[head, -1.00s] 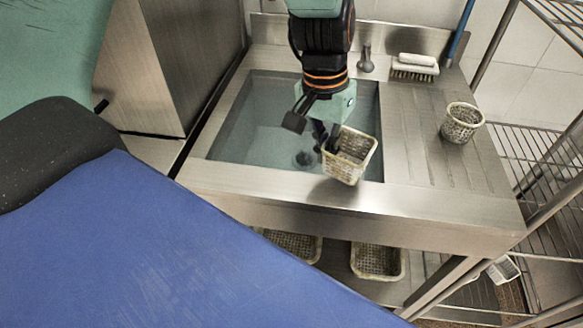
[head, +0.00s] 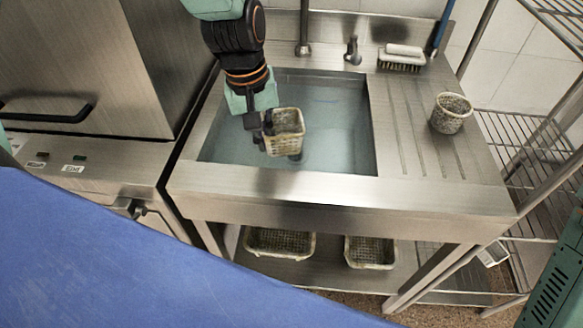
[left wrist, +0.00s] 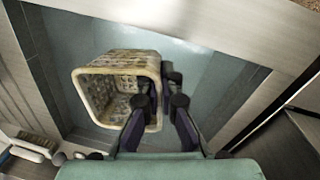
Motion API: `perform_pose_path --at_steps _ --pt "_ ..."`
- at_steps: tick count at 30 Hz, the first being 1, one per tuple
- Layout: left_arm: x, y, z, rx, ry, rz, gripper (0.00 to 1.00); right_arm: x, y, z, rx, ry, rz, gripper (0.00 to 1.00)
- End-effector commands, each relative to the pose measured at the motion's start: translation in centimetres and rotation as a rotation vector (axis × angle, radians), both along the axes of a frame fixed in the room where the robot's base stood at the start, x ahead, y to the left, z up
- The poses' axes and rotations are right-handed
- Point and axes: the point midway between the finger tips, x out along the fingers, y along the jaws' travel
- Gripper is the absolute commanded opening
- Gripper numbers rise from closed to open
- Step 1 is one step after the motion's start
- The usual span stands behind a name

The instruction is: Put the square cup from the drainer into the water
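The square cup (head: 286,127) is a pale, perforated basket with an open top. My left gripper (head: 264,127) is shut on its wall and holds it over the sink basin (head: 335,150), which has water in it. In the left wrist view the cup (left wrist: 118,64) is tilted with its opening towards the camera, and the gripper fingers (left wrist: 160,105) straddle its near wall, some inside and some outside. I cannot tell whether the cup touches the water. My right gripper is not in view.
A round perforated cup (head: 451,113) stands on the ribbed drainer (head: 425,150) at right. A brush (head: 402,58) lies by the taps at the back. Two baskets (head: 280,243) sit on the shelf below. A wire rack (head: 530,150) stands at right.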

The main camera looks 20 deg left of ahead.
Motion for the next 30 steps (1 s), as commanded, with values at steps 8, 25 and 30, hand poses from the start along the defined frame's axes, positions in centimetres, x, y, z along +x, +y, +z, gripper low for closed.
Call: perform_pose_path --at_steps 8,25,30 --pt "1.5 2.2 -2.5 -0.002 0.002 0.410 0.00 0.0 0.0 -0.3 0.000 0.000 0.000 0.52" --pt "3.1 5.0 -5.7 -0.001 0.001 0.918 0.00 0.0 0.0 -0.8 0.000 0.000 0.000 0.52" --pt "3.0 5.0 -9.1 0.002 0.005 0.921 0.00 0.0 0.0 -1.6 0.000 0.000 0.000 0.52"
